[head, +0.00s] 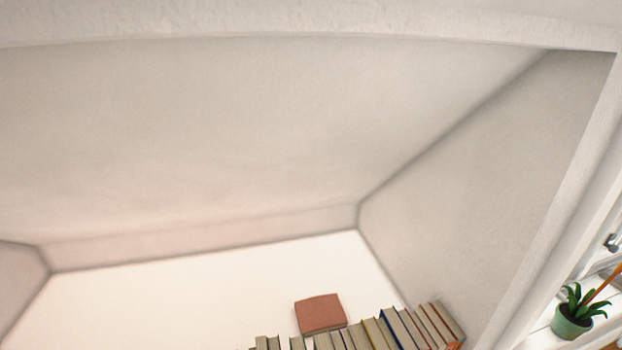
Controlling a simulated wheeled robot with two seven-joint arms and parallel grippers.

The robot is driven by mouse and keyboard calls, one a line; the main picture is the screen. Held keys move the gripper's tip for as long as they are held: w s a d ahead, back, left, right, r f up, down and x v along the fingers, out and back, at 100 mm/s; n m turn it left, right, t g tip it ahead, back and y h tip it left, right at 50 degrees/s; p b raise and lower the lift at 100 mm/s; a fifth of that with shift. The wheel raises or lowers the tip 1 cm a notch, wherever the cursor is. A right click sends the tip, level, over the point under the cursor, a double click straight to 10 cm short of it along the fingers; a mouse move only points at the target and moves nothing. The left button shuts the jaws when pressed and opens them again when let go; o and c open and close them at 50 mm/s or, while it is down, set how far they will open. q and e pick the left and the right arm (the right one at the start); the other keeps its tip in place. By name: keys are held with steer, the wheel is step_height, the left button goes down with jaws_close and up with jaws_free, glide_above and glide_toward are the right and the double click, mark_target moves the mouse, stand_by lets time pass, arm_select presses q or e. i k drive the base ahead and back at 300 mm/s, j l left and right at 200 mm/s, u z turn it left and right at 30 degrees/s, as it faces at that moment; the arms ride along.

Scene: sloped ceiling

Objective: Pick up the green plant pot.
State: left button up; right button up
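The green plant pot (571,322) is at the lower right of the head view. It holds a plant with dark green, pointed leaves (580,298). It stands on a white ledge (543,338), to the right of the alcove. An orange stick-like thing (605,284) shows beside or behind the leaves; I cannot tell whether it is in the pot. Neither of my grippers is in view.
A white alcove with a sloped ceiling (220,130) fills most of the view. A row of books (400,328) stands at the bottom, with a reddish-brown book or box (320,314) behind it. A white post (565,230) divides the alcove from the pot's ledge.

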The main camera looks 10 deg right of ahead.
mark_target(570, 321)
steer(key=z, duration=2.25)
steer(key=i, duration=0.1)
